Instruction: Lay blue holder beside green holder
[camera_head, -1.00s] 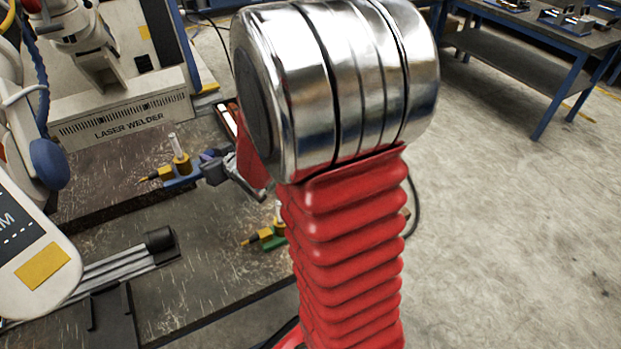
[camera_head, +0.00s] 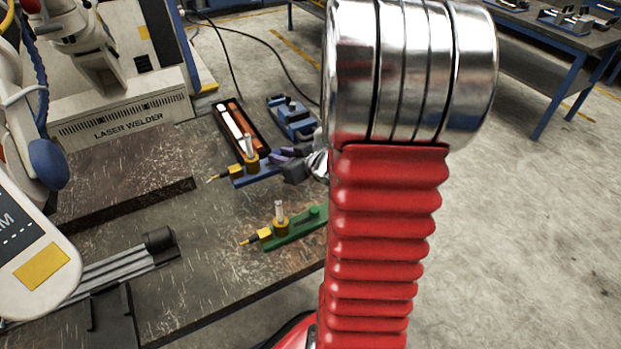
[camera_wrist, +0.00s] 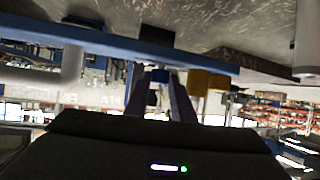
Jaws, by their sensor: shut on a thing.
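The blue holder (camera_head: 258,174) carries a brass fitting with a pale upright pin and a yellow-tipped nozzle at its left. My gripper (camera_head: 284,164) is shut on the right part of the blue holder. The green holder (camera_head: 297,229), with a similar brass fitting, lies on the worktable nearer to me, its right end meeting my arm in the picture. In the wrist view my two fingers (camera_wrist: 160,93) close around a blue part, and a brass piece (camera_wrist: 208,82) shows beside them. I cannot tell whether the blue holder touches the table.
A dark tray (camera_head: 241,128) with white and orange items lies behind the blue holder. A blue fixture (camera_head: 291,117) stands to its right. The laser welder (camera_head: 125,115) stands at the back left. Metal rails (camera_head: 115,268) lie at the front left. My red arm hides the right side.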

